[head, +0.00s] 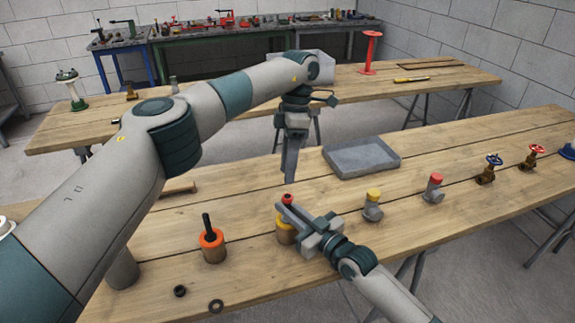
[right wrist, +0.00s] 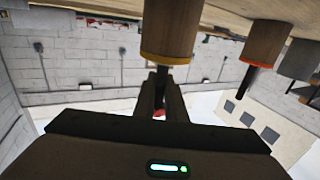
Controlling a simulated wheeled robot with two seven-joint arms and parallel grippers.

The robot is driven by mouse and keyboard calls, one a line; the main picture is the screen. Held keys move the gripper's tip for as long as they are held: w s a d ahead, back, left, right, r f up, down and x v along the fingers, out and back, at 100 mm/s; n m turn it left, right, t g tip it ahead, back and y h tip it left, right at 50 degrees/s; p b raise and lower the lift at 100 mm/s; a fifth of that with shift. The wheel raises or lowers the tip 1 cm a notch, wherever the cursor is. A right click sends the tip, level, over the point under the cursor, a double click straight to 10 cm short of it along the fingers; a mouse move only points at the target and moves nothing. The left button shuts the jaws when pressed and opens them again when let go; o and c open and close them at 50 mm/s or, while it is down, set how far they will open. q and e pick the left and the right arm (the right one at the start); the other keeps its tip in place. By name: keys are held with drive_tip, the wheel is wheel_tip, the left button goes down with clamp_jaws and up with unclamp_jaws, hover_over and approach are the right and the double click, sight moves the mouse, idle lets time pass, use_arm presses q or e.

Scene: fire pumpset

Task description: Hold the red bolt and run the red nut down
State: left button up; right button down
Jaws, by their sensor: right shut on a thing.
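A small red piece (head: 287,199), which looks like the red nut, shows at the fingertips of my right gripper (head: 290,210). In the right wrist view the red piece (right wrist: 158,113) shows between the fingers. My right gripper is shut and lies level over a wooden post with a yellow collar (head: 284,234); contact with the post is hidden. Left of it stands a post with an orange-red collar (head: 211,240) and a dark bolt (head: 207,222) sticking up from it. My left gripper (head: 289,180) points down above and behind the right one, apart from it; its opening is unclear.
A dark nut (head: 180,291) and a washer (head: 216,306) lie at the front of the table. A grey tray (head: 360,158) sits behind. Yellow-capped (head: 373,205) and red-capped (head: 434,188) fittings and valves (head: 490,170) line the right side.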

sight(287, 196)
use_arm(q)
drive_tip(key=n, duration=0.8)
drive_tip(key=s+r+n+t, duration=0.1)
drive_tip(key=n, duration=1.5)
drive_tip(key=shift+s+a+r+n+t+h, duration=0.1)
drive_tip(key=shift+s+r+n+t+h, duration=0.1)
drive_tip(key=shift+n+t+h, duration=0.15)
drive_tip(key=n, duration=0.4)
drive_tip(key=shift+s+r, duration=0.15)
drive_tip(key=shift+s, duration=0.1)
drive_tip(key=n, duration=0.4)
drive_tip(key=shift+s+r+n+t+h, duration=0.15)
drive_tip(key=shift+s+n+t+h, duration=0.1)
drive_tip(key=shift+s+n, duration=0.1)
drive_tip(key=shift+f, duration=4.05)
